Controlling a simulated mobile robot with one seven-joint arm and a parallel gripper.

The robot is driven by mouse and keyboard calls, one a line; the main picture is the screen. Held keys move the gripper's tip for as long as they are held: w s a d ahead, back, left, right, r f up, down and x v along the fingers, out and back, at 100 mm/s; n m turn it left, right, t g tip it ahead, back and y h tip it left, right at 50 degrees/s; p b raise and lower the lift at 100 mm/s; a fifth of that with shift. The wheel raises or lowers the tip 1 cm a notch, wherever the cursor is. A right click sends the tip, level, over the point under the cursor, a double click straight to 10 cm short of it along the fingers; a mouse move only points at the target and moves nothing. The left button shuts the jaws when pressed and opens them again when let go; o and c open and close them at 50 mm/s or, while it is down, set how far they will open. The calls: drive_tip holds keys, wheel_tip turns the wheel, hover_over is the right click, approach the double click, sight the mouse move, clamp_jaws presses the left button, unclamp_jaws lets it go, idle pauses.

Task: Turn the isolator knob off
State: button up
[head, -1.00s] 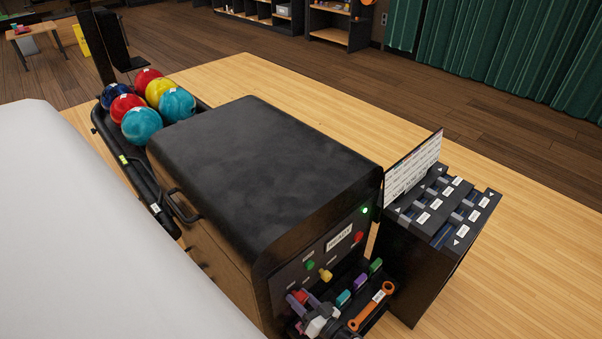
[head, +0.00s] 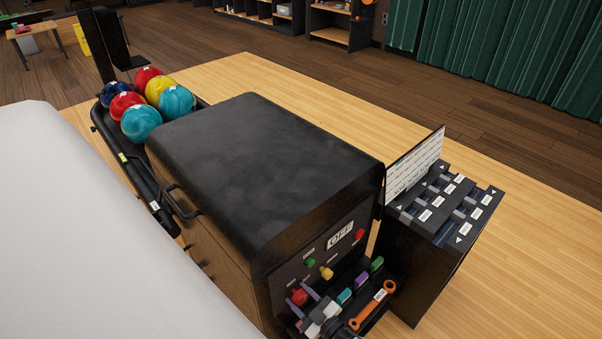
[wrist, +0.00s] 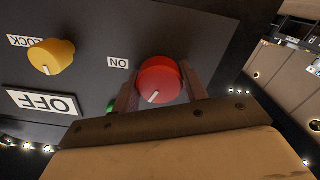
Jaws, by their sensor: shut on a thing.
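The red isolator knob (head: 299,297) is at the lower left of the machine's dark control panel (head: 285,281). In the wrist view the red knob (wrist: 158,76) sits between the two fingers of my gripper (wrist: 160,88), which is shut on it. The knob's white mark points down and left in that upside-down picture, away from the "ON" label (wrist: 118,63). The panel's display (head: 340,235) reads "OFF", and it also shows inverted in the wrist view (wrist: 42,102). In the head view my gripper (head: 303,300) reaches the panel from below.
A yellow knob (head: 326,273), green button (head: 310,262) and red button (head: 359,234) are on the same panel. A tray below holds coloured tags and an orange wrench (head: 368,309). A black cabinet (head: 415,265) stands right. Several bowling balls (head: 142,123) lie in the rack behind.

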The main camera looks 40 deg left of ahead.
drive_tip(key=shift+f+n+b, duration=0.1)
drive_tip(key=shift+n+b, duration=0.25)
drive_tip(key=shift+n, duration=1.85)
drive_tip(key=o, duration=1)
drive_tip(key=shift+d, duration=0.1)
drive_tip(key=s+d+b, duration=0.1)
drive_tip(key=d, duration=1.2)
drive_tip(key=shift+d, duration=0.35)
drive_tip(key=shift+a, duration=0.1)
